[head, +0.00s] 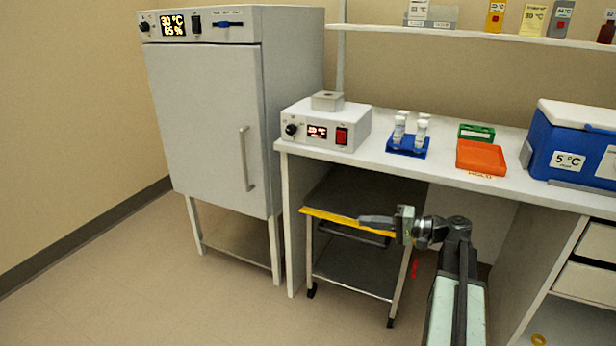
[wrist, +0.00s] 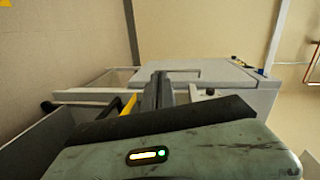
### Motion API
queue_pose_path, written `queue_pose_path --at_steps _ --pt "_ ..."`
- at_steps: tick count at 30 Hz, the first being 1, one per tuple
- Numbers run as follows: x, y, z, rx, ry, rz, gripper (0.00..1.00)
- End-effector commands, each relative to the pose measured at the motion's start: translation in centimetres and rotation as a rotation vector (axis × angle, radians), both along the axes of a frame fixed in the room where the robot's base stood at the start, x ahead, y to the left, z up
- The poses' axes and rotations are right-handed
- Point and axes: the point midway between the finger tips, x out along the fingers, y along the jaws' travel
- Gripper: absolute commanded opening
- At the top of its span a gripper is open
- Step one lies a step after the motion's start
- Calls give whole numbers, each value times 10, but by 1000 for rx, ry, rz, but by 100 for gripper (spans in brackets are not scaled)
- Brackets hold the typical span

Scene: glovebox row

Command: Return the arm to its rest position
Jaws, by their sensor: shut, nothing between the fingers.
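My gripper (head: 362,220) shows in the head view at the end of my arm, in front of the bench's knee space. Its fingers point left, over the yellow-edged top of a wheeled cart as seen in the picture. The fingers look closed together with nothing between them. In the wrist view the shut fingers (wrist: 158,92) point away toward the grey cabinet. Whether the fingers touch the cart cannot be told.
The cart (head: 350,272) stands under the white bench (head: 372,150). The grey cabinet (head: 205,125) is at left. A heater box (head: 326,126), a blue tube rack (head: 407,147), an orange tray (head: 481,158) and a blue cooler (head: 572,150) stand on the bench. Floor at left is clear.

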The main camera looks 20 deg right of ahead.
Motion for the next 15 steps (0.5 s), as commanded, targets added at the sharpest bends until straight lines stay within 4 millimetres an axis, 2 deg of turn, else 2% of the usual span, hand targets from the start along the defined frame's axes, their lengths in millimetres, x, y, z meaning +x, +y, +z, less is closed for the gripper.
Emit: queue_pose_path --at_steps 2,4,5,8,9,11,12,15 --pt "2 7 0 0 0 11 0" --pt "9 31 0 1 0 50 0" --pt "14 48 0 1 0 77 0" --pt "22 127 -4 -14 10 197 0" --pt "19 162 -14 -52 32 250 0" --pt "11 210 -36 -133 79 328 0" --pt "3 239 -53 -203 115 377 0" --pt "-27 293 -102 -418 214 484 0"
